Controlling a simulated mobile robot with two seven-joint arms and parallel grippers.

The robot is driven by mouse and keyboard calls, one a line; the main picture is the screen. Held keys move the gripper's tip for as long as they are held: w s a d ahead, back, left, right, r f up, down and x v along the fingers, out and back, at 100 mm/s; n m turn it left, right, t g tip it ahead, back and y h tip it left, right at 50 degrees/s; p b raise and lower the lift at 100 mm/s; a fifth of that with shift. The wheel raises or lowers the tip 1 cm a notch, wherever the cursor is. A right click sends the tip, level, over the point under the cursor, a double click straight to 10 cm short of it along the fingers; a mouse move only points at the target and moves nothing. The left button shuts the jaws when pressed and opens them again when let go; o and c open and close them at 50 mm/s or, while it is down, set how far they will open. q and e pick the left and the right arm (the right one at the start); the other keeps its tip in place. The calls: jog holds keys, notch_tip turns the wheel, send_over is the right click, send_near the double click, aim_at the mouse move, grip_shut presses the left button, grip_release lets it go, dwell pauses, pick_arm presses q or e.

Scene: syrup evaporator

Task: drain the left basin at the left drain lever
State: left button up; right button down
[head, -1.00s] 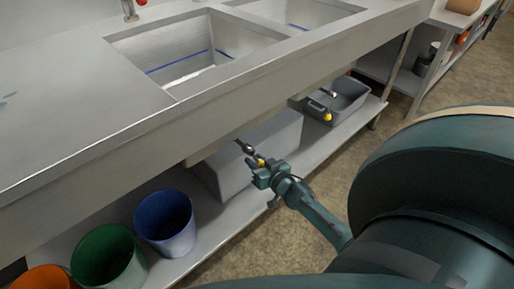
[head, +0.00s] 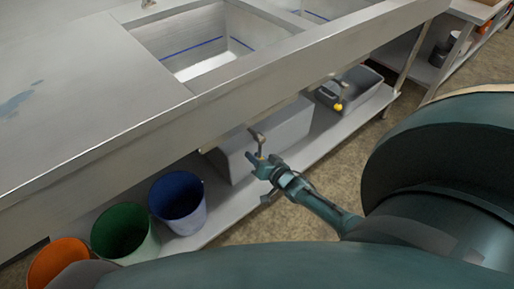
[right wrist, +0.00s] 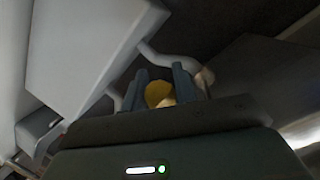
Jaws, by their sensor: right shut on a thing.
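The left basin (head: 190,35) is a steel sink in the counter, with a blue line around its walls and a pale bottom; I cannot tell whether liquid stands in it. The left drain lever (head: 259,139) hangs under the counter's front edge below it. My right gripper (head: 260,164) is at the lever's lower end. In the right wrist view, the lever's yellow knob (right wrist: 160,94) sits between the two fingers, which are shut on it. The gripper partly hides the knob in the head view. My left gripper is not in view.
A second lever with a yellow knob (head: 338,106) hangs farther right, by a grey tub (head: 362,84). A grey box (head: 283,129) stands behind my right gripper. Blue (head: 178,203), green (head: 124,234) and orange (head: 58,262) buckets line the lower shelf.

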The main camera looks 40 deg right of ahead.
jog(key=shift+a, duration=0.1)
jog(key=c, duration=1.1)
grip_release()
pick_arm(q)
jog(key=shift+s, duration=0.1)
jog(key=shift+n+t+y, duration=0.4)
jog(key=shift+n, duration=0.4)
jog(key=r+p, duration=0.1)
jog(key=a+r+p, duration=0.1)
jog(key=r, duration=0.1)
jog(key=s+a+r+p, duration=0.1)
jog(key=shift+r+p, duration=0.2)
jog(key=shift+p, duration=0.2)
pick_arm(e)
jog(key=v, duration=1.3)
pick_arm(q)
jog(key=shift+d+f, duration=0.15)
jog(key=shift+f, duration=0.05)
